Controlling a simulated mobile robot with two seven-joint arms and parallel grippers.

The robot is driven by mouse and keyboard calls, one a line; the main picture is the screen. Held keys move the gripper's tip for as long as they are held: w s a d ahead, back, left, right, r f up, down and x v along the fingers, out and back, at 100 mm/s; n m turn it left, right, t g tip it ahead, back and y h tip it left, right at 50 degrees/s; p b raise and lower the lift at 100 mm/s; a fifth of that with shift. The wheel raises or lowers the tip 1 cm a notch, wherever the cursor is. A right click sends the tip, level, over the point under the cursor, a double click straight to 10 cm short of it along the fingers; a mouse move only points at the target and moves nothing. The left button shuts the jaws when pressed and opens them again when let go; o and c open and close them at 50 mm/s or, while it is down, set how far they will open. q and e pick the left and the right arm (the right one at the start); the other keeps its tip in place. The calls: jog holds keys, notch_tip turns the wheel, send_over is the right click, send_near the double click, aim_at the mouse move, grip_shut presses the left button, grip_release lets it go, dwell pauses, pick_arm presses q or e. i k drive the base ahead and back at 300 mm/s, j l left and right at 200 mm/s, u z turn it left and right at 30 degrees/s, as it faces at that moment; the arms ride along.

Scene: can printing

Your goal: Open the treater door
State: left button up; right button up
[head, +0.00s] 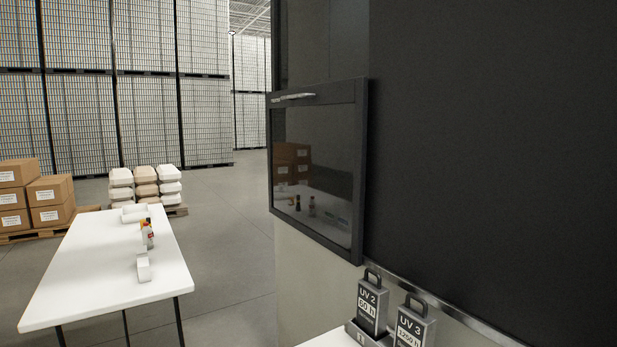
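A door with a dark frame and a glossy dark glass pane (315,175) is in the middle of the head view, on the side of a large dark machine (490,140). It has a metal bar handle (293,97) along its top edge. The pane reflects boxes and bottles. I cannot tell for certain whether the door is closed or partly open. Neither of my grippers shows in the head view, so their positions relative to the door are hidden.
A white table (95,265) with small bottles (147,234) stands at the left. Cardboard boxes (50,190) and pale stacked sacks (146,184) are behind it. UV 2 (368,308) and UV 3 (411,326) units sit below the machine. Grey floor (228,230) is clear between table and machine.

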aim_at(317, 134)
jog(key=i+j+z, duration=0.15)
jog(key=z, duration=0.35)
jog(key=i+j+z, duration=0.1)
jog(key=z, duration=0.4)
jog(key=i+j+z, duration=0.1)
jog(key=j+z, duration=0.15)
jog(key=j, duration=0.2)
jog(key=j+z, duration=0.25)
jog(key=j, duration=0.2)
jog(key=j+z, duration=0.1)
jog(key=j, duration=0.35)
jog(key=i+j+z, duration=0.1)
jog(key=j, duration=2.1)
jog(key=i+z, duration=0.05)
jog(key=i, duration=0.05)
